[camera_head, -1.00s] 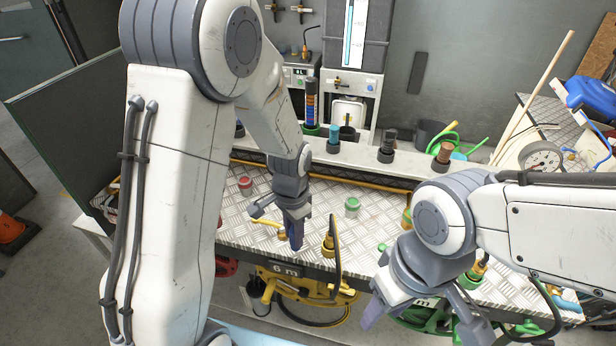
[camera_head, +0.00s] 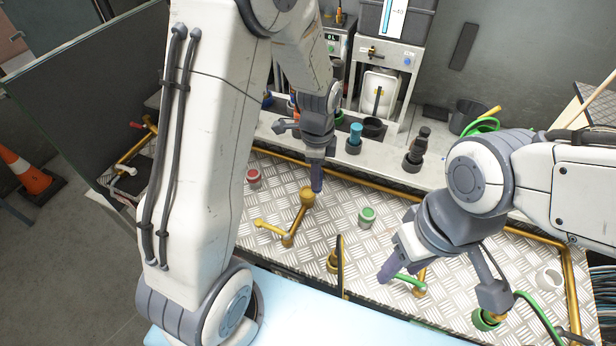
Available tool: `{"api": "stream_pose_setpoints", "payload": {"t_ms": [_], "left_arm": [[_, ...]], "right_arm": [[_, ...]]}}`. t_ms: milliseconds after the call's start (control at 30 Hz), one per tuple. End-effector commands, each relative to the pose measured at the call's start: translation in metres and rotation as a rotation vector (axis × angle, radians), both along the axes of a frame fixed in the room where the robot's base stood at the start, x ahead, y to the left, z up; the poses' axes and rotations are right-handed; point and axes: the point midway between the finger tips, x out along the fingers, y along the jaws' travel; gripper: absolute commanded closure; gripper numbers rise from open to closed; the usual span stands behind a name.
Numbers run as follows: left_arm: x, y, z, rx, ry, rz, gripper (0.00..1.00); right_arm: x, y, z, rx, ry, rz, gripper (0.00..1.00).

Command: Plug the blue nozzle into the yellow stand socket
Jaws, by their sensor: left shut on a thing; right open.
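A light-blue cylinder (camera_head: 355,133), which looks like the blue nozzle, stands upright in a dark collar on the back ledge. My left gripper (camera_head: 314,180) points down behind a brass fitting with a round knob (camera_head: 307,196). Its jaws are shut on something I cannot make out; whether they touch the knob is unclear. A yellow-brass socket fitting (camera_head: 333,262), possibly the yellow stand socket, stands at the bench's front edge, partly behind a dark hose. My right gripper (camera_head: 438,285) is open low over the bench's right part, with a green lever by one finger.
A red-topped socket (camera_head: 254,178), a green-topped one (camera_head: 367,215) and a white ring (camera_head: 549,278) stand on the metal bench. A green socket (camera_head: 487,320) is near the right gripper. A dark nozzle (camera_head: 418,146) stands on the ledge. Bench plate between fittings is bare.

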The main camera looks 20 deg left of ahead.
Motion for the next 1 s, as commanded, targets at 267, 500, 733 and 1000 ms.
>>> {"api": "stream_pose_setpoints", "payload": {"t_ms": [267,500,733,1000], "left_arm": [[0.018,0.029,-0.02,0.0,0.0,0.004,1.0],[0.018,0.03,-0.048,0.0,0.004,0.004,1.0],[0.019,0.03,-0.061,0.0,-0.002,0.004,1.0],[0.019,0.03,-0.06,-0.001,-0.002,0.004,0.37]], "right_arm": [[0.0,0.0,0.012,0.0,0.0,0.002,0.5],[0.0,0.0,0.025,0.0,0.0,0.004,0.5],[0.0,0.0,0.027,0.0,0.0,0.005,0.5],[0.0,0.0,0.027,0.0,0.0,0.005,0.5]]}}
